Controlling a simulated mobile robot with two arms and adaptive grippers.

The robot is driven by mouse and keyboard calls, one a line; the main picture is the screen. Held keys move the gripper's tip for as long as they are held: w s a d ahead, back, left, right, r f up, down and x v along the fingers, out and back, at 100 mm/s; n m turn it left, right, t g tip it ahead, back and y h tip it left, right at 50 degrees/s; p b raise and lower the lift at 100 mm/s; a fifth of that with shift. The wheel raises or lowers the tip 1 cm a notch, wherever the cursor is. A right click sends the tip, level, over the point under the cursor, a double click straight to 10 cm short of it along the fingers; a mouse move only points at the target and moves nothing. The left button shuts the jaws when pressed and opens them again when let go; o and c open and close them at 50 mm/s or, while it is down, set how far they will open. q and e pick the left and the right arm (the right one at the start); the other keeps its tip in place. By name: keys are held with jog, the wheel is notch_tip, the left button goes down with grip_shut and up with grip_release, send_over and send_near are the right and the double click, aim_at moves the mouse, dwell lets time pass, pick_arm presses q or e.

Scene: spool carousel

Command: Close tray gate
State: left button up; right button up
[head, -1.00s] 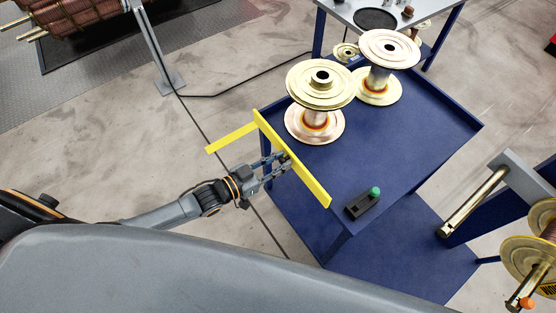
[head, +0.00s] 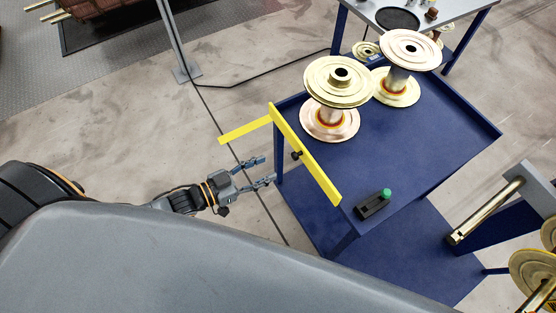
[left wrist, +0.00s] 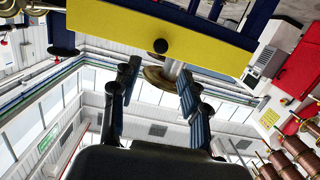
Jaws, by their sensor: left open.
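The yellow tray gate (head: 308,158) stands along the left edge of the blue tray cart (head: 415,145), with a small black knob (head: 296,155) near its middle. In the left wrist view the gate (left wrist: 215,45) crosses the top, with the knob (left wrist: 160,46) on its face. My left gripper (head: 269,170) is open and empty, to the left of the gate and apart from it. Its two fingers (left wrist: 158,88) point towards the gate in the left wrist view. My right gripper is not in view.
Two metal spools, a nearer one (head: 338,80) and a farther one (head: 410,48), stand on the tray. A black box with a green button (head: 373,205) sits at its near corner. A yellow bar (head: 245,131) juts left from the gate's far end. Bare floor lies left of the cart.

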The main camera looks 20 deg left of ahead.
pick_arm(q)
jog(key=shift+v, duration=1.25)
jog(key=s+a+f+n+g+y, duration=0.1)
jog(key=s+a+f+g+y, duration=0.15)
jog(key=f, duration=0.65)
jog(key=s+a+f+n+g+y, duration=0.1)
jog(key=s+a+f+n+y, duration=0.2)
jog(key=f, duration=0.6)
jog(key=s+a+f+g+y, duration=0.1)
jog(key=s+a+f+y, duration=0.2)
jog(key=f, duration=0.6)
jog(key=s+d+f+g, duration=0.2)
jog(key=s+f, duration=0.4)
jog(key=s, duration=0.4)
jog(key=s+d+f+n+g+y, duration=0.1)
jog(key=s+d+f+g, duration=0.2)
jog(key=s, duration=0.7)
notch_tip(320, 180, down, 3)
jog(key=shift+s+f+g, duration=0.1)
jog(key=shift+s+g, duration=0.05)
jog(key=shift+g, duration=1.1)
jog(key=shift+y, duration=0.25)
